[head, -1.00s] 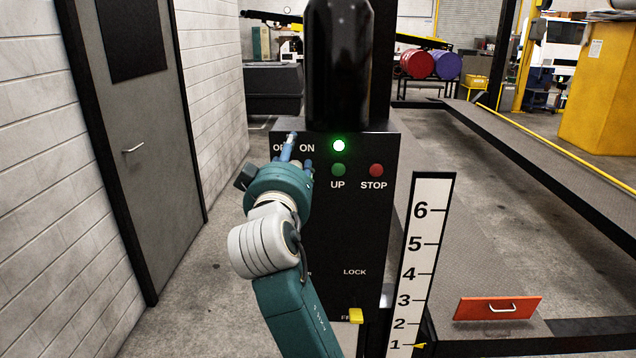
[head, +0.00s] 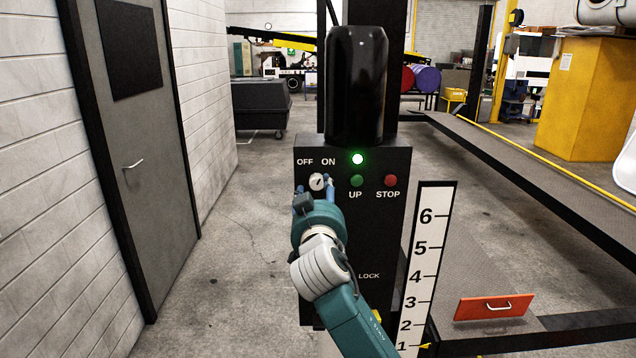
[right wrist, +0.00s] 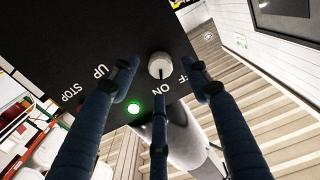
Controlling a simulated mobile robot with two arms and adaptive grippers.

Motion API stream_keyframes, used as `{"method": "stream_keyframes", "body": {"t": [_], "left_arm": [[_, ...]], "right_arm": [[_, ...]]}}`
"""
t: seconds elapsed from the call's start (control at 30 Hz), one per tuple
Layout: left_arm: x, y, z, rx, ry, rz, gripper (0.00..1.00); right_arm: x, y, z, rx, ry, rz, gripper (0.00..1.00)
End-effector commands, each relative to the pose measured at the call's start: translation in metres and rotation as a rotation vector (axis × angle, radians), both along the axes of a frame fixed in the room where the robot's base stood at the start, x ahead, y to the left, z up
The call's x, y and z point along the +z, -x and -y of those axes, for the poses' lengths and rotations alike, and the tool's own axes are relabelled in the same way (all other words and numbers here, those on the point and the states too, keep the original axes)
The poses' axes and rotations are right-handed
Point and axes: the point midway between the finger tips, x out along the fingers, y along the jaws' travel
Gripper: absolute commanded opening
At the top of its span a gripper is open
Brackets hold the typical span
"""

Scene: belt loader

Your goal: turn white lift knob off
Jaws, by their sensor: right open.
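The white lift knob (head: 317,182) is on the black control panel (head: 310,250), under the OFF and ON labels. A small dark mark on the knob faces the ON side in the right wrist view (right wrist: 160,66). My right gripper (head: 315,192) is just in front of the knob, with its blue fingers spread to either side of it. In the right wrist view my right gripper (right wrist: 162,75) is open, with the knob between the outer fingertips; I see no clear contact. The third finger lies below the knob there. My left gripper is out of view.
A lit green lamp (head: 357,159) sits above the green UP button (head: 355,181). The red STOP button (head: 390,181) is to its right. A numbered scale (head: 429,250) stands right of the panel. Floor is clear between the panel and the grey door (head: 140,130).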

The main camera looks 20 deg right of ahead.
Motion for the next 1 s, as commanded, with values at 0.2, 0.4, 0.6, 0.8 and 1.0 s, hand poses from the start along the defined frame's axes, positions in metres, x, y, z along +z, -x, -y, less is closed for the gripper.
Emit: {"method": "stream_keyframes", "body": {"t": [0.2, 0.4, 0.6, 0.8, 1.0], "left_arm": [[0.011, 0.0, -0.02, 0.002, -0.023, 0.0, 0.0], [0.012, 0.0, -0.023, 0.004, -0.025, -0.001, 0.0], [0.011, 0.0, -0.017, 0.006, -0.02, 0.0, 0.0], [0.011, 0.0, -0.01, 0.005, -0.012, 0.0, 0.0], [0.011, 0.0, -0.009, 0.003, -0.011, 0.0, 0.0]], "right_arm": [[0.001, -0.025, 0.008, -0.001, 0.002, -0.002, 0.47], [0.0, -0.031, 0.009, 0.0, 0.0, 0.0, 0.47], [0.0, -0.031, 0.009, 0.0, 0.0, 0.0, 0.45], [-0.001, -0.03, 0.009, 0.0, 0.0, -0.001, 0.05], [-0.002, -0.031, 0.009, -0.001, 0.001, -0.003, 0.02]]}}
